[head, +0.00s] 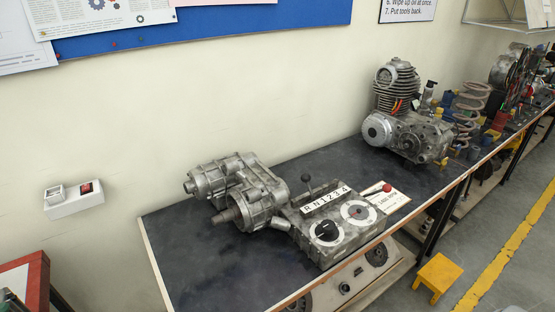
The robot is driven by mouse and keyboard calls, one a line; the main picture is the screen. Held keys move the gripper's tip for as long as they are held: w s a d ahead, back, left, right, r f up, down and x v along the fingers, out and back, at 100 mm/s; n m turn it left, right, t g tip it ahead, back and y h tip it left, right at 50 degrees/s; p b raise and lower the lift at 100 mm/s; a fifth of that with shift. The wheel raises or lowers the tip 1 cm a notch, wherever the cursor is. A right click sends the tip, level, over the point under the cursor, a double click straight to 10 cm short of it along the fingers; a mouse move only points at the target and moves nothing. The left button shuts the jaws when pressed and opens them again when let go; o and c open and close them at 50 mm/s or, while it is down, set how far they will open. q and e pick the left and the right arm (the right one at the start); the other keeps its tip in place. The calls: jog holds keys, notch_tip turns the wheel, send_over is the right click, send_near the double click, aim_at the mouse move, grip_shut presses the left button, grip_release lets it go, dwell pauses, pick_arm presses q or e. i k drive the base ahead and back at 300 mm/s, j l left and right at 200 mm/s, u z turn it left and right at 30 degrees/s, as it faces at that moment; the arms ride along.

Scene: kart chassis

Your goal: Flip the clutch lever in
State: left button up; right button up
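A metal gearbox unit (245,192) sits on the dark bench top. In front of it is a control box (326,228) with a label strip (326,199) reading R N 1 2 3 4. A shift lever with a black knob (306,178) rises behind the strip. The box face has a black knob (326,230) and a white dial (358,212). A red ball knob (387,187) shows at the box's right side; I cannot tell for sure which lever is the clutch lever. Neither of my grippers shows in the view.
The dark bench (190,262) is clear at the front left and between the gearbox and an engine (402,125) further back. Springs, bottles and other parts crowd the far end. A yellow stool (438,272) stands on the floor to the right. A switch box (74,199) is on the wall.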

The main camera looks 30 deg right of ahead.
aim_at(386, 188)
jog(key=z, duration=1.75)
